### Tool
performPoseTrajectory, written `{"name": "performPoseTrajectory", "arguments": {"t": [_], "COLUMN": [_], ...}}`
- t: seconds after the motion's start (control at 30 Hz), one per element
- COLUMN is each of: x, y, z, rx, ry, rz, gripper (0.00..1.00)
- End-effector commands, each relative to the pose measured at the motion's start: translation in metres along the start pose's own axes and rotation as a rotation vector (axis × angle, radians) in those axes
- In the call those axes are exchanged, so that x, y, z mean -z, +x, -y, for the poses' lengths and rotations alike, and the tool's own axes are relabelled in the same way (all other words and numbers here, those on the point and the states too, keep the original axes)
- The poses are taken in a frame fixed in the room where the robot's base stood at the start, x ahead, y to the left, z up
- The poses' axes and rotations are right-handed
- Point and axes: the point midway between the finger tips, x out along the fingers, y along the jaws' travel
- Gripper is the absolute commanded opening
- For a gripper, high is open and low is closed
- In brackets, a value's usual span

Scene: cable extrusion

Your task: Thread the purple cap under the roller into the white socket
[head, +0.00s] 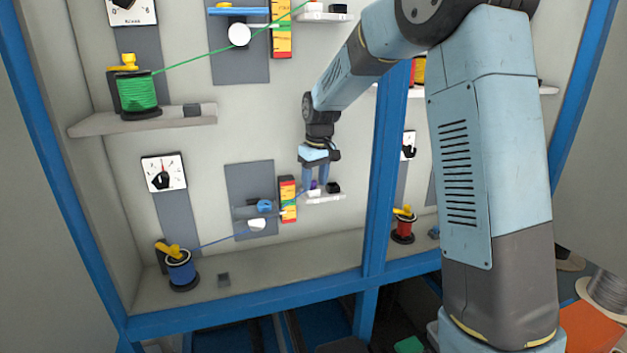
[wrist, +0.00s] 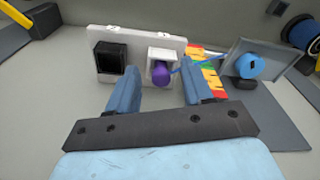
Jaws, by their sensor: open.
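The purple cap (wrist: 161,74) sits at the mouth of the white socket (wrist: 164,53) in the wrist view, on the blue cable's end. It also shows small in the head view (head: 314,185). I cannot tell how deep it sits. The blue cable (head: 228,240) runs from the blue spool (head: 181,269) past the white roller (head: 257,224) and the ruler to the socket. Whether it passes under the roller is too small to be sure. My gripper (wrist: 163,93) is open, its fingers on either side of the cap and apart from it.
A black socket (wrist: 111,63) stands beside the white one on the same white shelf (head: 325,198). The coloured ruler (head: 288,200) and a blue knob (head: 264,206) are close by. A blue frame post (head: 385,180) stands right of the shelf.

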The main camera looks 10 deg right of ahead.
Motion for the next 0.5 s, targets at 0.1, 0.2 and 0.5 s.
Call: {"name": "performPoseTrajectory", "arguments": {"t": [0.1, 0.2, 0.5], "x": [0.000, 0.001, 0.001], "y": [-0.002, -0.010, -0.064], "z": [0.000, 0.000, 0.000], "rx": [0.000, -0.001, -0.001], "ry": [0.000, 0.000, 0.000], "rz": [-0.001, -0.002, -0.005], "gripper": [0.51, 0.51, 0.51]}}
